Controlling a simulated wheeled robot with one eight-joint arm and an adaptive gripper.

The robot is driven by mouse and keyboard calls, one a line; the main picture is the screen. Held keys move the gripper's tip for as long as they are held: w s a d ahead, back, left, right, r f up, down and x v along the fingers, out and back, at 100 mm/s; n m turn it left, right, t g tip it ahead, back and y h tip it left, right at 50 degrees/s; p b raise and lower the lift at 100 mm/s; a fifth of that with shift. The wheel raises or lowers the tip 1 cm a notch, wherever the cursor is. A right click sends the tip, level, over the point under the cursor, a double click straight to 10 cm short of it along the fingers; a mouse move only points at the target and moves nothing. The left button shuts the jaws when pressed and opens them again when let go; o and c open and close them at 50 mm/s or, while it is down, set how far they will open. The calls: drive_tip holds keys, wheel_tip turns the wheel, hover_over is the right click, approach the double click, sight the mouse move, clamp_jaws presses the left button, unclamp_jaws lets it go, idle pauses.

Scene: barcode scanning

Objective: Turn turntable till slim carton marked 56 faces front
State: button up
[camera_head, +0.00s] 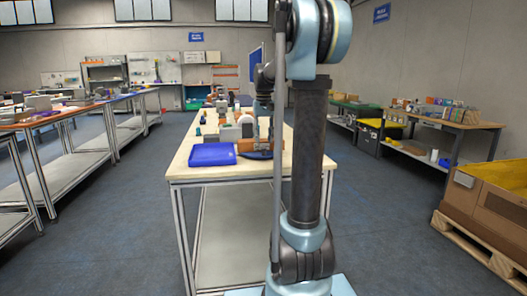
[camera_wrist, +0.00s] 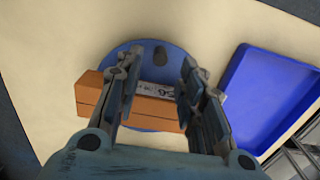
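The slim orange-brown carton (camera_wrist: 150,107) lies on the round blue turntable (camera_wrist: 121,58) in the wrist view. A pale label with dark print reading 56 shows on it, partly covered by my right finger. My gripper (camera_wrist: 161,62) is over the turntable with its two fingers spread apart, one toward each side of the label. I cannot tell whether either finger touches the carton. A dark knob (camera_wrist: 160,56) stands on the turntable beyond the label. In the head view the carton (camera_head: 248,146) is small, near the table's front, partly hidden by my arm.
A blue tray (camera_wrist: 268,98) lies right of the turntable in the wrist view; it also shows in the head view (camera_head: 212,155). Several small items stand farther back on the table (camera_head: 182,172). The tabletop at the wrist view's upper left is bare.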

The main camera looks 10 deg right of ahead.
drive_tip(key=shift+f, duration=2.85)
clamp_jaws()
